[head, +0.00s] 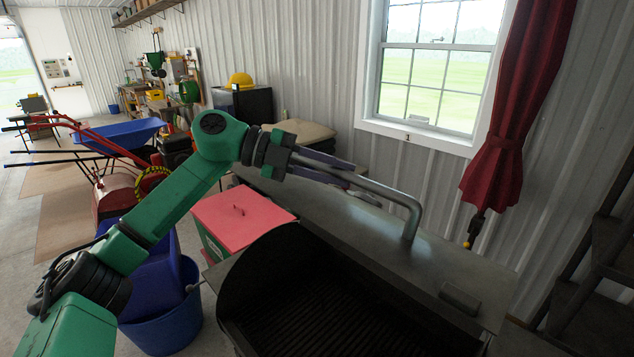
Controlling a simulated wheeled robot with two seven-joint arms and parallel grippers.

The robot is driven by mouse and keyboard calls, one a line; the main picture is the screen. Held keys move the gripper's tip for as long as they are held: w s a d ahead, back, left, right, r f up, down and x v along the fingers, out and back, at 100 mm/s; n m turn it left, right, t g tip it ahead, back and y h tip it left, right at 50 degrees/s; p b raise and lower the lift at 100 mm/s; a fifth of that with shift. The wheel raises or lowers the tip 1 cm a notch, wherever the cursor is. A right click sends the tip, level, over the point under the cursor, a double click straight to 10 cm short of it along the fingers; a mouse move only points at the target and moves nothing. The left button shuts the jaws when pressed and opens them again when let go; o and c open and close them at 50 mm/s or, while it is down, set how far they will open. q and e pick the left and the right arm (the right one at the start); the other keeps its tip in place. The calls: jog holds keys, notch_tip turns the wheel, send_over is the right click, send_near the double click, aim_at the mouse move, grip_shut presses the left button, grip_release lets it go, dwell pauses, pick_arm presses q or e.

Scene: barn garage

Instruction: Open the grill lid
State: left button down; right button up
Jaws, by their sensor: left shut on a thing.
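The dark grill (290,295) stands in front of me, with its black grate visible inside the open front. Its grey metal lid (440,265) is swung up and back towards the wall. The lid's bent bar handle (390,192) points up from the lid. My left gripper (338,170) is shut on the handle near its left part, and its fingers partly cover the bar. The handle's left end is hidden behind the gripper. My right gripper is not in view.
A red-lidded cooler (240,215) and a blue bucket (165,315) stand left of the grill. Dark stair-like shelving (595,270) stands at right.

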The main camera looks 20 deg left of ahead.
pick_arm(q)
jog(key=shift+n+g+y, duration=0.5)
jog(key=shift+n+g, duration=0.1)
jog(key=w, duration=0.1)
jog(key=w+d+r+p, duration=0.1)
jog(key=w, duration=0.1)
jog(key=w+d+r, duration=0.1)
jog(key=w, duration=0.1)
jog(key=shift+w+d+r+p, duration=0.15)
jog(key=shift+w+p, duration=0.1)
jog(key=shift+p, duration=0.15)
jog(key=shift+r, duration=0.1)
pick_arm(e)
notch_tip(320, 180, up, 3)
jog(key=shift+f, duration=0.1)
pick_arm(q)
jog(key=shift+r, duration=0.15)
jog(key=c, duration=0.9)
grip_release()
jog(key=shift+w, duration=0.1)
jog(key=shift+o, duration=0.7)
jog(key=shift+w, duration=0.2)
jog(key=b+v, duration=0.1)
jog(key=v, duration=1.3)
jog(key=shift+w, duration=0.3)
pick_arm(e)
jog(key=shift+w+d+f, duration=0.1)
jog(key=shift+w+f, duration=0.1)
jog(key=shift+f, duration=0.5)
